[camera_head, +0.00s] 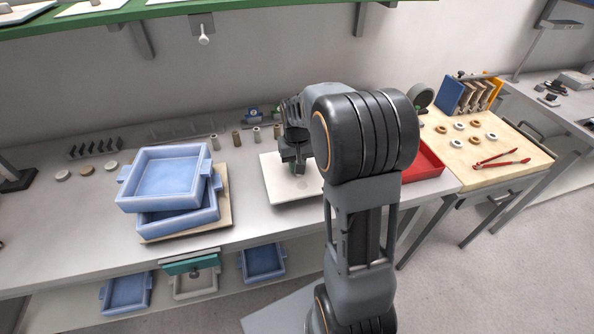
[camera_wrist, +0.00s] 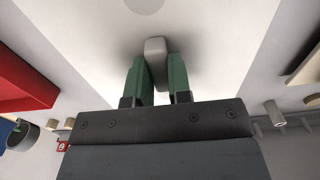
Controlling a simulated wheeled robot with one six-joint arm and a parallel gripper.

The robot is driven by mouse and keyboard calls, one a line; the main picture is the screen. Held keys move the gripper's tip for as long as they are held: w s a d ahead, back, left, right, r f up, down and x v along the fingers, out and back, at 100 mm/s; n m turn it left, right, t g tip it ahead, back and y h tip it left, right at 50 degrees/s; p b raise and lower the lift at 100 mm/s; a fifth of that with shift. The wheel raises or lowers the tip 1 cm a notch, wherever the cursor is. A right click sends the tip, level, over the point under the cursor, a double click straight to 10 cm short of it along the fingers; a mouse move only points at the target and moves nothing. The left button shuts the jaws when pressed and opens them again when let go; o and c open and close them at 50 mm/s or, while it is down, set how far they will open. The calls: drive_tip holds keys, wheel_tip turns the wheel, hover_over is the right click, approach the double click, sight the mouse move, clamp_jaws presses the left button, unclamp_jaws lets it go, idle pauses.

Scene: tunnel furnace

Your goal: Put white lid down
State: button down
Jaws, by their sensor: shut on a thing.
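The white lid (camera_head: 277,183) is a flat white square plate on the grey table, just right of the stacked blue trays. In the wrist view the lid (camera_wrist: 215,30) fills the upper middle, with a grey knob (camera_wrist: 155,60) on it. My gripper (camera_head: 291,172) is over the lid in the head view. Its green fingers (camera_wrist: 160,75) are shut on the knob from both sides. The lid looks level and at or very near the tabletop; I cannot tell whether it touches. My arm hides the lid's right part in the head view.
Blue trays (camera_head: 165,178) are stacked on a board at left. A red tray (camera_head: 428,163) lies right, partly behind my arm. Several small cylinders (camera_head: 236,138) stand behind the lid. A wooden board (camera_head: 465,157) with rings and red tongs (camera_head: 502,159) is farther right. The table front is clear.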

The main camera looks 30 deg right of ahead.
drive_tip(key=shift+w+d+f, duration=0.15)
drive_tip(key=shift+f, duration=1.55)
drive_tip(key=shift+f, duration=0.1)
drive_tip(key=c, duration=1.5)
unclamp_jaws()
drive_tip(key=shift+f, duration=0.15)
drive_tip(key=o, duration=0.4)
drive_tip(key=shift+o, duration=0.2)
